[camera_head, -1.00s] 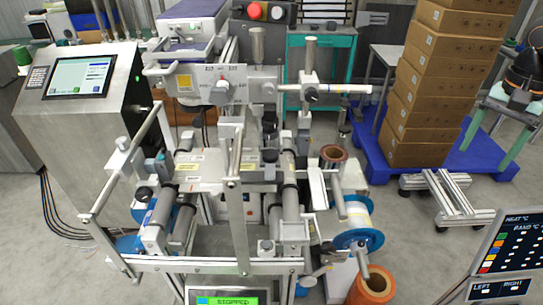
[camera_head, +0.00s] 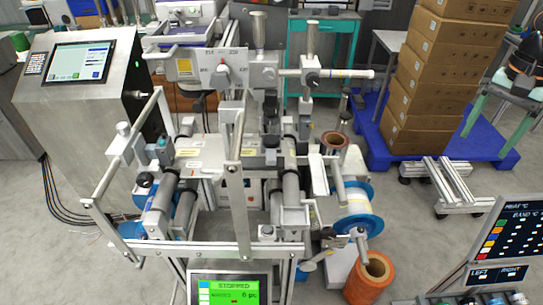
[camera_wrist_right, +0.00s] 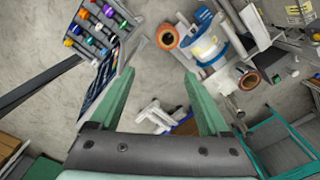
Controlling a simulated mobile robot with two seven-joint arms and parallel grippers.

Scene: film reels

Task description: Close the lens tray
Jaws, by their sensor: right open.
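My right gripper (camera_head: 484,146) has green fingers spread apart, with nothing between them. It is at the right edge of the head view, in front of the cardboard boxes' right side. In the right wrist view its open fingers (camera_wrist_right: 158,75) hang above bare grey floor. I cannot pick out the lens tray with certainty. A white box with a dark purplish, tray-like part (camera_head: 183,28) stands behind the machine at the upper left, far from the gripper. My left gripper is not in view.
A large roller machine (camera_head: 240,240) fills the middle, with a blue-flanged reel (camera_head: 357,212) and orange roll (camera_head: 369,283) at its right. Stacked cartons (camera_head: 450,60) stand on a blue pallet (camera_head: 370,150). A panel (camera_head: 510,235) stands at lower right.

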